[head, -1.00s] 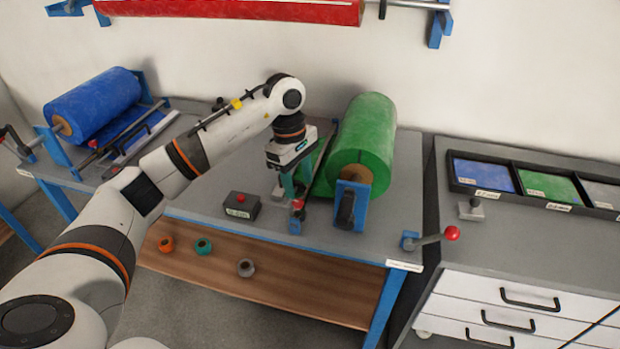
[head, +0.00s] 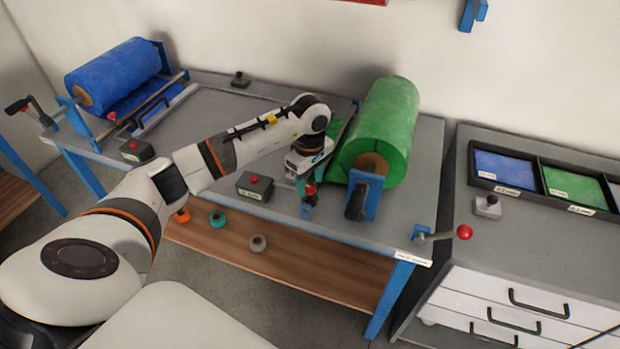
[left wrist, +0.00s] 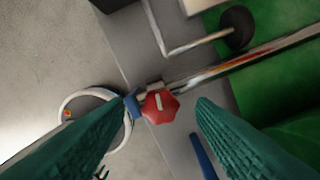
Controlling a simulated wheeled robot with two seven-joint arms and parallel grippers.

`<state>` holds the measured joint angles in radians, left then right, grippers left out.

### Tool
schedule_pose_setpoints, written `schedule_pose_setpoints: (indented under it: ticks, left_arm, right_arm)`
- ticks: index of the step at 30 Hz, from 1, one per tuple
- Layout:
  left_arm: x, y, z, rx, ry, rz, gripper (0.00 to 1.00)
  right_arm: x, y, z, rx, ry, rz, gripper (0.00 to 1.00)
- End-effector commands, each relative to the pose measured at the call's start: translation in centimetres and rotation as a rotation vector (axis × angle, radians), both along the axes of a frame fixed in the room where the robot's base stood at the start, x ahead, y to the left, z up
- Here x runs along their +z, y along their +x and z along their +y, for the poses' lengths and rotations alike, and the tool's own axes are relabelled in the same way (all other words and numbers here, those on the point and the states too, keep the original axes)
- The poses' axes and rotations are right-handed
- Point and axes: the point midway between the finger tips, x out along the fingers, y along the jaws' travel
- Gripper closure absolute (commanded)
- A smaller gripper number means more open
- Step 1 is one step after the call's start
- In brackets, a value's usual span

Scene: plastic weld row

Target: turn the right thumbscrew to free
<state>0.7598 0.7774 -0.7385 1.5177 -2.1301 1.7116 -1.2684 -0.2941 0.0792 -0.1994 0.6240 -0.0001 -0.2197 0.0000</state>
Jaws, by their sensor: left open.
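The red thumbscrew (head: 311,189) sits at the near end of the metal bar beside the green roll (head: 384,130). In the left wrist view the thumbscrew (left wrist: 160,105) is a lobed red knob with a pale mark on its face. My left gripper (head: 305,180) points down at it from above. In the left wrist view its two teal fingers (left wrist: 163,112) are open, one on each side of the knob, with visible gaps. I cannot tell how far the fingertips are above it. My right gripper is not in view.
A black box with a red button (head: 255,187) stands left of the gripper. A black-handled crank (head: 357,203) and a red-ball lever (head: 464,232) are to the right. A blue roll (head: 112,75) is at the left. Spools lie on the wooden shelf (head: 270,268) below.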

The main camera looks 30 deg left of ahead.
Motion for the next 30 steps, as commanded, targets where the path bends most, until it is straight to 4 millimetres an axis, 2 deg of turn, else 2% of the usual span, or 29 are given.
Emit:
schedule_pose_setpoints:
  ticks: [3,11,20,30]
  left_arm:
    - [-0.63,-0.02,-0.04,0.000,-0.001,0.000,0.50]
    - [-0.77,0.01,-0.02,0.000,-0.001,-0.001,0.50]
    - [-0.74,0.00,-0.01,0.001,-0.001,-0.001,0.94]
    - [-0.76,0.04,0.06,0.055,0.001,-0.002,0.94]
  right_arm:
    - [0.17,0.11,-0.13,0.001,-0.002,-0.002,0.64]
    - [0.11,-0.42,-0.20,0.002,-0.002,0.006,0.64]
    - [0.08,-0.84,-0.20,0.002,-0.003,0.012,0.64]
    - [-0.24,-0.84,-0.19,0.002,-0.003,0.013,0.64]
